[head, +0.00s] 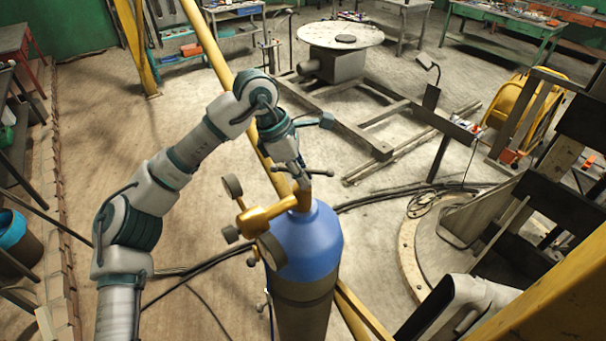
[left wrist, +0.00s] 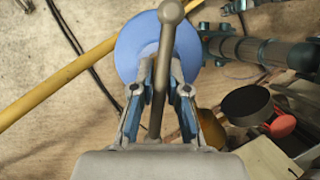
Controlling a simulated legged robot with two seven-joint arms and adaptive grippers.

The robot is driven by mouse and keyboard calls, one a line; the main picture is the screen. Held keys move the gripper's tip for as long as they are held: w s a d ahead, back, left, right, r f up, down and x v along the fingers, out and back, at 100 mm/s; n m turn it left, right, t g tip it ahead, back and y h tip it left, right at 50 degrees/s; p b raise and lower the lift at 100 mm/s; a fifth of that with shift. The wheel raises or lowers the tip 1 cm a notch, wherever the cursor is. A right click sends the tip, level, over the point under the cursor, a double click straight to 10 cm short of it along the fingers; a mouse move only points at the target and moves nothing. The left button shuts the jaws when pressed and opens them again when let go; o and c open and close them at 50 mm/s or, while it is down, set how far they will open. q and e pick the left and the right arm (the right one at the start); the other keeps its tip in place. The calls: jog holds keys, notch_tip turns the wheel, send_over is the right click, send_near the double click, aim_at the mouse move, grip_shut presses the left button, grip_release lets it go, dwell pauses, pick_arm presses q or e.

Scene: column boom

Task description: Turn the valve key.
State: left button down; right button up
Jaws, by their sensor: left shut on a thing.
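The valve key is a grey metal bar with a round knob at its end; it shows in the head view (head: 321,172) on top of the gas cylinder and in the left wrist view (left wrist: 170,12). The cylinder (head: 312,240) is upright with a blue shoulder, also visible behind the key in the left wrist view (left wrist: 130,48). My left gripper (head: 299,182) is above the cylinder's valve, its fingers (left wrist: 161,78) on either side of the key's bar and shut on it. The exact finger contact is small in the head view. My right gripper is not in view.
A brass regulator with gauges (head: 264,215) sits on the cylinder's near left. A yellow pole (head: 208,38) runs diagonally behind my arm. Dark cables (head: 400,195) lie on the floor. A round table (head: 340,35) stands at the back. Floor on the left (head: 110,130) is fairly clear.

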pick_arm(q)
jog(key=c, duration=1.2)
grip_release()
jog(key=shift+w, duration=0.15)
jog(key=shift+o, duration=0.2)
jog(key=v, duration=1.2)
jog(key=shift+w, duration=0.1)
